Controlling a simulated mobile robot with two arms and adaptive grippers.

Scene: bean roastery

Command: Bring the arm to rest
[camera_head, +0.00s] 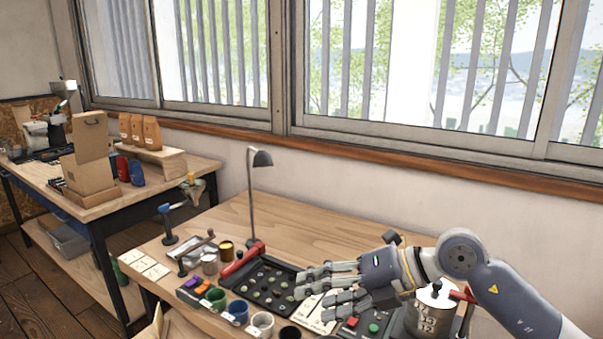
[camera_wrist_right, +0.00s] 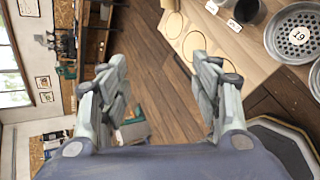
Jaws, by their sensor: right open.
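My right arm comes in from the right in the head view. My right gripper (camera_head: 335,290) hangs over the wooden table, just right of a black tray with round wells. Its fingers point left and are apart, with nothing seen between them. In the right wrist view the two fingers of the right gripper (camera_wrist_right: 167,100) stand wide apart, and wooden floor shows between them. My left gripper is in neither view.
The black tray (camera_head: 262,306) holds several small beans. Cups, including a blue one (camera_head: 238,311), stand along the front edge. A lamp (camera_head: 250,200) rises behind the tray. A metal canister (camera_head: 432,312) stands under my right arm. The table's back middle (camera_head: 330,225) is clear.

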